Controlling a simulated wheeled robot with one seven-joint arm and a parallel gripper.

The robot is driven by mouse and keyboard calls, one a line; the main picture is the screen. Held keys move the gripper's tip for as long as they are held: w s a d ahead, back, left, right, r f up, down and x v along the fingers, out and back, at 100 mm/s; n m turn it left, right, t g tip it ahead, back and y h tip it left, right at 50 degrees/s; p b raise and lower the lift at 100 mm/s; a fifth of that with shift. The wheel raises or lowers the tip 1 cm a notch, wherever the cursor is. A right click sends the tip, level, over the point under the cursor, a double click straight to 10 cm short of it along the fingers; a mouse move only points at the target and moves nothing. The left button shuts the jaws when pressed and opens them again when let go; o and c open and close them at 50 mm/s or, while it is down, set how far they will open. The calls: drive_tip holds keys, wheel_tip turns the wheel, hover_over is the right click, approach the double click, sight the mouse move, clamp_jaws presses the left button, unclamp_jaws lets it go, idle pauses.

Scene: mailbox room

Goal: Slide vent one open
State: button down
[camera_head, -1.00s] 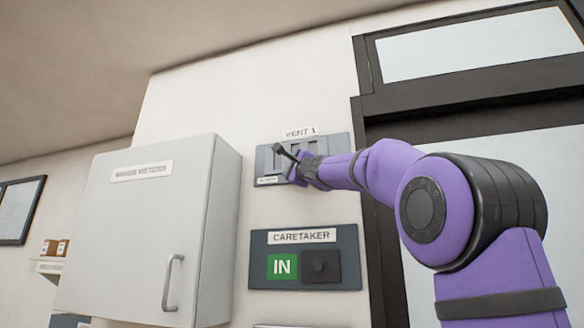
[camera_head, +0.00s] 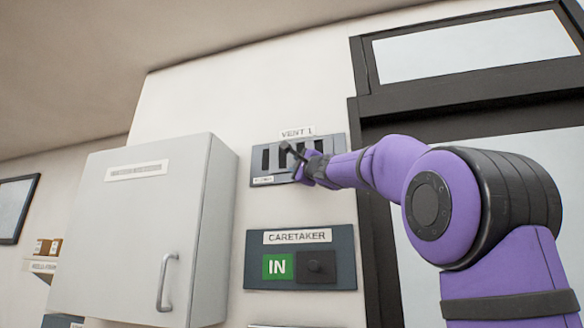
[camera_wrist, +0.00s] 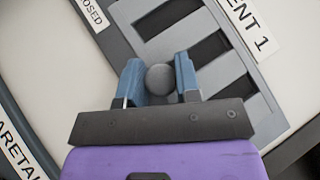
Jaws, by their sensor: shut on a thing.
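Vent one is a grey wall panel (camera_head: 256,170) under a "VENT 1" label (camera_head: 297,133). Dark slots show in it in the head view, where earlier they looked mostly covered. In the wrist view the panel (camera_wrist: 125,12) shows several dark slots (camera_wrist: 168,14) between grey bars. My gripper (camera_wrist: 159,80) is shut on a round grey knob (camera_wrist: 160,78), with one blue finger on each side of it. In the head view my gripper (camera_head: 297,158) is at the panel's middle and hides part of it.
A "CARETAKER" panel (camera_head: 345,262) with a green "IN" sign and a dark square is below the vent. A white cabinet (camera_head: 130,230) with a handle stands left. A dark-framed door (camera_head: 365,230) is on the right. A "CLOSED" label (camera_wrist: 92,14) shows partly.

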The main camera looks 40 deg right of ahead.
drive_tip(key=shift+d, duration=0.1)
drive_tip(key=c, duration=0.8)
unclamp_jaws()
drive_tip(key=shift+s, duration=0.15)
drive_tip(key=shift+c, duration=0.2)
drive_tip(key=shift+s, duration=0.1)
drive_tip(key=v, duration=1)
drive_tip(key=shift+s+f, duration=0.15)
drive_tip(key=shift+s, duration=0.15)
